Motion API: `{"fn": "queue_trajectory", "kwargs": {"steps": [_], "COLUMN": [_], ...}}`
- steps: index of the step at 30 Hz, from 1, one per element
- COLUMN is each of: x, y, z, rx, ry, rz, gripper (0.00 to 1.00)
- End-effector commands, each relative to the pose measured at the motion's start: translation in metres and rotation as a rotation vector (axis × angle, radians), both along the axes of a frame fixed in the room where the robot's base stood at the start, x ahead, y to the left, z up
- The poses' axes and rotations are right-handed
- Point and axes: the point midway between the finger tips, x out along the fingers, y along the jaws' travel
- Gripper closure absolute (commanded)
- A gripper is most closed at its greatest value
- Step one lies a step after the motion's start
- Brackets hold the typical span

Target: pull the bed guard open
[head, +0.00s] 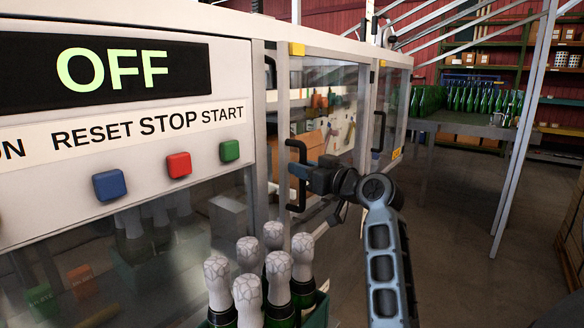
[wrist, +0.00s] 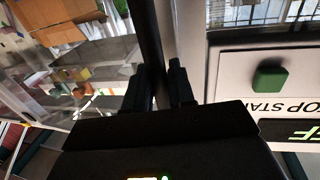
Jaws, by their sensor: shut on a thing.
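The guard door (head: 338,88) is a clear panel in a grey frame on the machine's front, right of the control panel. It looks closed or nearly so; I cannot tell if there is a slight gap. Its black upright bar handle (head: 291,145) is on the left side of the door. My gripper (head: 300,171) reaches it from the right and is shut on the handle's middle. In the wrist view, the dark handle bar (wrist: 149,35) runs between the two fingers of my gripper (wrist: 160,88). The exact contact is dark and partly hidden.
A sign (head: 112,71) reads OFF above blue, red and green (head: 229,151) buttons. Foil-topped bottles (head: 277,275) stand in a green crate just below the handle. A second door handle (head: 378,132) is further right. Open floor (head: 455,225) lies to the right, before a bottle table (head: 450,118).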

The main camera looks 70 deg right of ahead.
Motion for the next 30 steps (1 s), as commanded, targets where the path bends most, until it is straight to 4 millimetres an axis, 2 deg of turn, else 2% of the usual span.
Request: {"fn": "queue_trajectory", "kwargs": {"steps": [5, 9, 12, 18, 24, 30], "x": [-0.061, -0.122, -0.166, -0.241, -0.299, -0.347], "y": [0.001, -0.002, -0.009, -0.027, -0.049, -0.072], "z": [-0.001, 0.0, 0.001, 0.004, 0.004, 0.003], "rx": [0.0, 0.0, 0.0, -0.001, -0.002, -0.003], "ry": [0.001, -0.001, -0.001, -0.004, -0.006, -0.005], "rz": [-0.009, -0.013, -0.013, -0.011, -0.01, -0.009], "gripper": [1.0, 1.0, 1.0, 1.0, 1.0, 1.0]}}
